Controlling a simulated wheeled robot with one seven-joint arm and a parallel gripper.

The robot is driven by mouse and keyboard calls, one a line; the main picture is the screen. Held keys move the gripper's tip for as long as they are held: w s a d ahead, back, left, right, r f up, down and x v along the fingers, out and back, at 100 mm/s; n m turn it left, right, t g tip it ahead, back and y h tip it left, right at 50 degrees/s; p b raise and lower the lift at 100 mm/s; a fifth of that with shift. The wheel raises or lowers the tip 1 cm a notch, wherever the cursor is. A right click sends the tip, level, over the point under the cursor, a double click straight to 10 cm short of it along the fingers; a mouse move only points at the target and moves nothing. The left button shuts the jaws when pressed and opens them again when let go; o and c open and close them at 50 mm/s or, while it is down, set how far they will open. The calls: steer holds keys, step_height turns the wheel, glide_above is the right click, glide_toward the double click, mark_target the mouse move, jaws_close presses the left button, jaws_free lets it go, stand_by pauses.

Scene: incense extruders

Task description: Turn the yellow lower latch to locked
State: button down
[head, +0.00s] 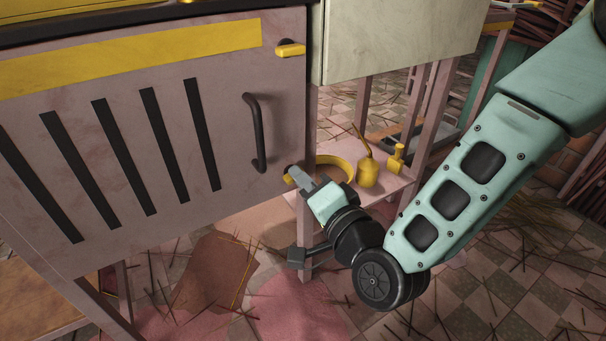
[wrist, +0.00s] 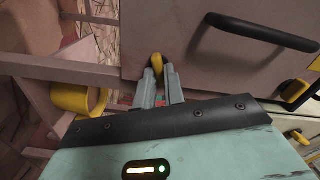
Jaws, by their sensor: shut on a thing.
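The yellow lower latch (wrist: 158,61) sits at the lower edge of the pinkish-grey panel door (head: 225,150). In the wrist view my gripper (wrist: 159,73) has its two grey fingers closed on the latch, one on each side. In the head view my gripper (head: 297,176) reaches in from the right to the door's lower right corner. Only a bit of yellow shows at the fingertips there, so the latch's angle is hard to tell. The yellow upper latch (head: 290,49) lies roughly level at the door's upper right corner.
A dark bar handle (head: 256,133) stands out from the door above my gripper. Behind it, a low pink shelf (head: 395,182) holds a yellow ring (head: 335,163) and a yellow oil can (head: 367,172). Thin sticks litter the tiled floor.

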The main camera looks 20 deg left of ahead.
steer(key=shift+f+m+p, duration=0.1)
steer(key=shift+m+p, duration=0.85)
steer(key=shift+m, duration=1.25)
steer(key=c, duration=1.5)
jaws_free()
steer(key=shift+p+v, duration=5.85)
steer(key=shift+v, duration=2.85)
